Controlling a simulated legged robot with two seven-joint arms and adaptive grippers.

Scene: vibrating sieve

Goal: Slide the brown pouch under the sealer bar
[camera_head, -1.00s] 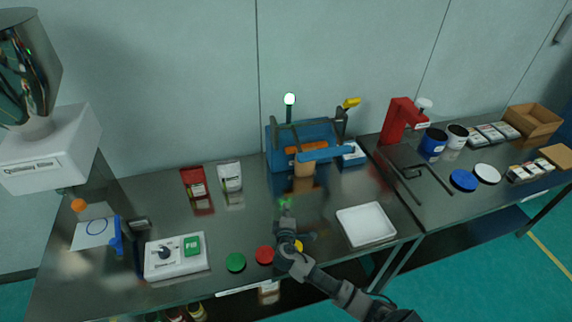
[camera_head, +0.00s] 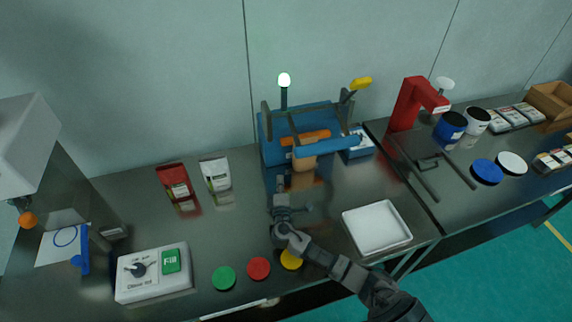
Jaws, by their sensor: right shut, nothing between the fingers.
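The brown pouch (camera_head: 304,163) stands at the front of the blue sealer (camera_head: 268,147), with its upper part at the blue sealer bar (camera_head: 328,145). The bar hides part of it, so I cannot tell how far under it reaches. My right gripper (camera_head: 281,201) is shut and empty. It is over the steel table, in front of and a little left of the pouch, apart from it. My left gripper is not in view.
Red (camera_head: 174,181) and white (camera_head: 215,174) pouches stand left of the sealer. A white tray (camera_head: 377,228) lies right of my gripper. Green, red and yellow discs (camera_head: 292,259) lie near the front edge. A red press (camera_head: 408,104) stands at right.

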